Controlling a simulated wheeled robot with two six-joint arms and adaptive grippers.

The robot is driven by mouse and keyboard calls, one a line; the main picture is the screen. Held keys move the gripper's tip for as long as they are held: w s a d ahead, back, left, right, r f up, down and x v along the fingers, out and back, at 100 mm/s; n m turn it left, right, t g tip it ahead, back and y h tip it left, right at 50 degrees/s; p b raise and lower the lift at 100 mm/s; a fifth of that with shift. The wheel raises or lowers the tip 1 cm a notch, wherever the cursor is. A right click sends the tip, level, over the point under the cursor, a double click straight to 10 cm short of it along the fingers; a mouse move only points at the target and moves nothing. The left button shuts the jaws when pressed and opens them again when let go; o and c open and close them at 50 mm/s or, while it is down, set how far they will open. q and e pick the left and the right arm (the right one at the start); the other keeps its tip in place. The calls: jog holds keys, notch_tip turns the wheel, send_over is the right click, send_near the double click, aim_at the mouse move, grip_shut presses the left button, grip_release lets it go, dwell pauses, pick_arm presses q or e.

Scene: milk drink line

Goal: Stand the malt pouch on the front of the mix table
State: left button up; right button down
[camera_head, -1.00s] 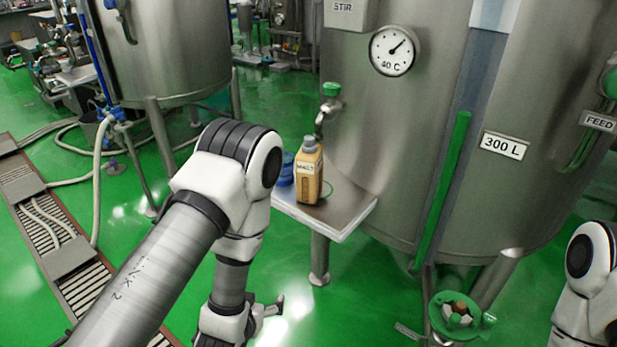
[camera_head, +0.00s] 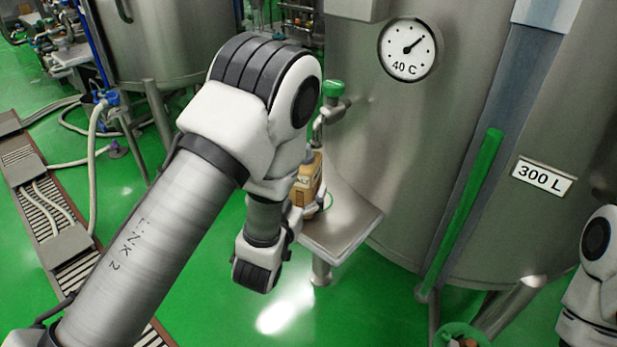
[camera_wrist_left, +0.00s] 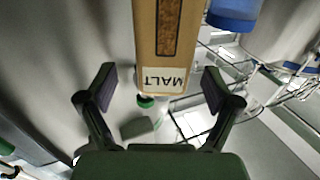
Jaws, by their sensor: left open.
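The malt pouch (camera_head: 310,178) is a tan, box-like pack with a grey cap. It stands upright on the small metal table (camera_head: 345,228) by the big tank, partly hidden by my left arm in the head view. In the left wrist view the pouch (camera_wrist_left: 168,45) shows its MALT label upside down. My left gripper (camera_wrist_left: 160,85) is open, with one finger on each side of the pouch's labelled end and gaps visible. In the head view its fingers are mostly hidden by my wrist. My right gripper is out of view.
A tap with a green handle (camera_head: 333,90) sticks out of the tank (camera_head: 400,140) above the table. A blue container (camera_wrist_left: 232,14) is beside the pouch in the left wrist view. The table's front right part is bare.

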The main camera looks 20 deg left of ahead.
pick_arm(q)
jog(key=w, duration=0.3)
jog(key=w+p, duration=0.1)
jog(key=w, duration=0.1)
jog(key=shift+w+a, duration=0.2)
jog(key=shift+a, duration=0.1)
jog(key=c, duration=1.5)
grip_shut()
jog(key=shift+w+r, duration=0.1)
jog(key=shift+w, duration=0.05)
